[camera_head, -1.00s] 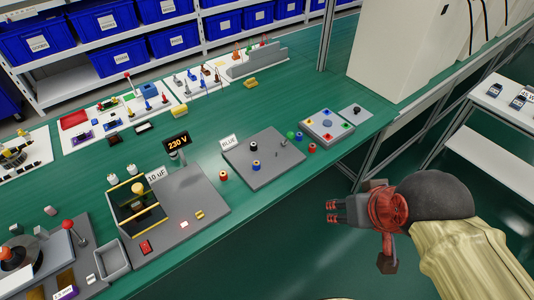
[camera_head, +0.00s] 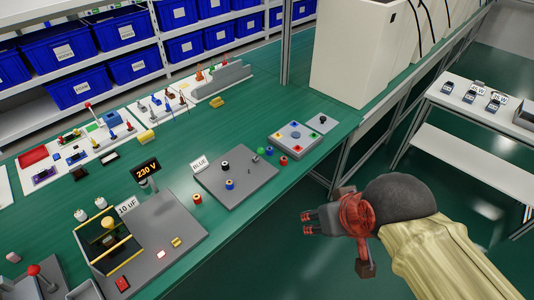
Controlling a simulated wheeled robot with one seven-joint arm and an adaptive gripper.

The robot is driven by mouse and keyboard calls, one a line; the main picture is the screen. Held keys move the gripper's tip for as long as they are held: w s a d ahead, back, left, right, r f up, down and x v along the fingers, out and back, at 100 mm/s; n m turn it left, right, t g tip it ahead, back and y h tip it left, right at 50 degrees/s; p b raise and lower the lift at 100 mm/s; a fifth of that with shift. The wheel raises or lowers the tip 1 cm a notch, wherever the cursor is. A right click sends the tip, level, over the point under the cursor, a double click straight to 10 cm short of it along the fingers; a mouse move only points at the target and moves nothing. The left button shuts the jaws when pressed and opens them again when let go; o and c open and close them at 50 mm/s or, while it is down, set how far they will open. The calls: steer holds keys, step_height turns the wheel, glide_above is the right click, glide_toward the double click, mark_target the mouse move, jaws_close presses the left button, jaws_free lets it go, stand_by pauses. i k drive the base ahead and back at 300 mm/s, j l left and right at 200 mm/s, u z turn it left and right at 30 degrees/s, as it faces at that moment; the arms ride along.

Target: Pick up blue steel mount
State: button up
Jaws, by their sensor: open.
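A small blue spool-like piece with a pale centre (camera_head: 230,184) stands on the grey board (camera_head: 250,188) beside the sign reading BLUE (camera_head: 200,163); it looks like the blue steel mount, though its material is too small to tell. A similar black piece (camera_head: 225,166) stands just behind it on the board. A thin metal pin (camera_head: 255,158) rises from the board to the right. My gripper (camera_head: 306,222) is open and empty, pointing left, in front of the table's edge and to the right of the blue piece, well apart from it.
Red pieces stand off the board, one at its left (camera_head: 197,199) and others (camera_head: 283,161) at its right, with a green one (camera_head: 270,151). A box with the 230 V display (camera_head: 147,170) stands left. Green table surface (camera_head: 210,130) behind the board is clear.

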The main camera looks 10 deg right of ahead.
mark_target(269, 149)
steer(key=i+l+u, duration=0.2)
steer(key=l+u, duration=0.2)
steer(key=l, duration=0.3)
steer(key=i+l+u, duration=0.15)
steer(key=l+u, duration=0.2)
steer(key=l, duration=0.4)
steer(key=l+u, duration=0.4)
steer(key=l, duration=0.4)
